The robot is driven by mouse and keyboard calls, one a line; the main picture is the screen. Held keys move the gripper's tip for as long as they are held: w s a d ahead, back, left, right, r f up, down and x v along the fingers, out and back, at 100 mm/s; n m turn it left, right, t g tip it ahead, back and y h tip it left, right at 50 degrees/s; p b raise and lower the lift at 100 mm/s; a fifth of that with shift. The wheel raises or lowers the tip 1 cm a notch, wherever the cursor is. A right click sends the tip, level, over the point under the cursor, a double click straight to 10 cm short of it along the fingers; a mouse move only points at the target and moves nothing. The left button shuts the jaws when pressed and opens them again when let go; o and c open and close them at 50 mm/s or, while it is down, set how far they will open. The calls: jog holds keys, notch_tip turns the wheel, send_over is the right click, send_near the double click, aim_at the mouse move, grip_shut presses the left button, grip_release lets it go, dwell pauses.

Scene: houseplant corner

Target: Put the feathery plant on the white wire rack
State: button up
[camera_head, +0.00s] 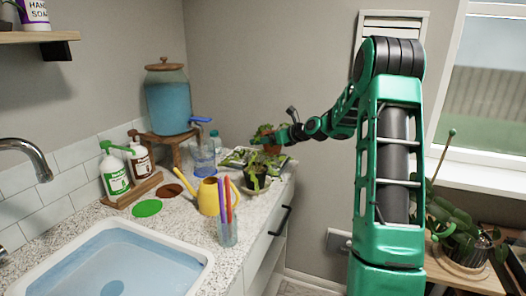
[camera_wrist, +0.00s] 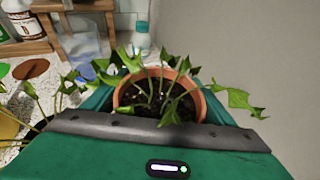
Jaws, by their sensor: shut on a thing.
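A plant in a terracotta pot (camera_wrist: 122,95) is between the fingers of my gripper in the wrist view. It has thin stems, green pointed leaves (camera_wrist: 238,98) and dark soil. My gripper (camera_head: 284,136) is shut on this pot. In the head view the potted plant (camera_head: 264,130) is small at the counter's far end, partly covered by my gripper; I cannot tell whether it touches the counter. Its leaves look lobed rather than finely feathery, so I cannot tell if it is the feathery plant. I see no white wire rack in either view.
A dark-potted plant (camera_head: 256,181) stands on the counter below my gripper. Near it are a yellow watering can (camera_head: 208,197), a glass of pens (camera_head: 227,231), a clear jug (camera_head: 204,158) and a water dispenser (camera_head: 168,105). A sink (camera_head: 190,248) is in front. Another plant (camera_head: 462,245) stands far right.

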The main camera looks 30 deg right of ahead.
jog(key=shift+w+d+f, duration=0.15)
jog(key=shift+d+f, duration=0.1)
jog(key=shift+d, duration=0.1)
jog(key=shift+f, duration=1.95)
jog(key=o, duration=1.6)
jog(key=shift+f, duration=0.1)
